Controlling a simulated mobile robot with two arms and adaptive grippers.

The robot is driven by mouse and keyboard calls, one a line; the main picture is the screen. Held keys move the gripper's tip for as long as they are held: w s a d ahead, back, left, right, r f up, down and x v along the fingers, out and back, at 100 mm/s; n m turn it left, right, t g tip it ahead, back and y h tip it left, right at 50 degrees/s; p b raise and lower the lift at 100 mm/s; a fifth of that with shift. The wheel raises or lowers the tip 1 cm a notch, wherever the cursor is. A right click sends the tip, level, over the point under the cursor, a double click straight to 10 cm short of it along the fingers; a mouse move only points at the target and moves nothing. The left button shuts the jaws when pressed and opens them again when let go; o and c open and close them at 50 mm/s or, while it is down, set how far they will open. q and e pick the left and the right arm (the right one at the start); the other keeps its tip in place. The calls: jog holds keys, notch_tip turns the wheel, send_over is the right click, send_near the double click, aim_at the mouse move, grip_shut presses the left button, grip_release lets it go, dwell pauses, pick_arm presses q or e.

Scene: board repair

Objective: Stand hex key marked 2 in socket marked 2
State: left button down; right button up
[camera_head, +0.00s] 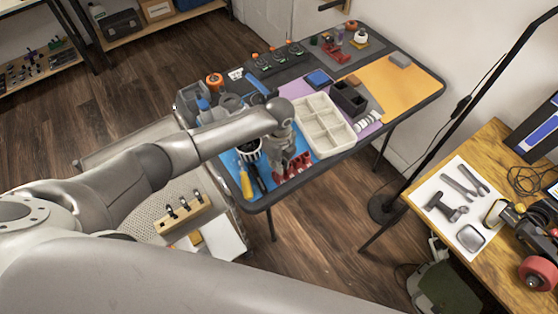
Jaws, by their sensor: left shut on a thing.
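My left gripper (287,162) reaches down over the near end of the folding table, above the blue mat (262,178). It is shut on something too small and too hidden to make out. A red item (299,164) lies right under and beside its fingertips; I cannot tell whether they touch. No hex key and no socket can be told apart in this view, and no mark 2 is readable. My right gripper is not in view.
A yellow-handled tool (246,186) and a dark-handled tool lie left of the gripper. A white compartment tray (323,128) stands close to its right. A wooden block (183,217) with several dark pieces sits lower left. A wooden desk (480,140) is at the right.

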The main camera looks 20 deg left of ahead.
pick_arm(q)
jog(key=c, duration=1.4)
grip_release()
jog(key=shift+c, duration=0.2)
jog(key=shift+o, duration=0.8)
jog(key=shift+r, duration=0.1)
jog(key=shift+r+p, duration=3.45)
jog(key=shift+p, duration=0.1)
jog(key=shift+f, duration=0.1)
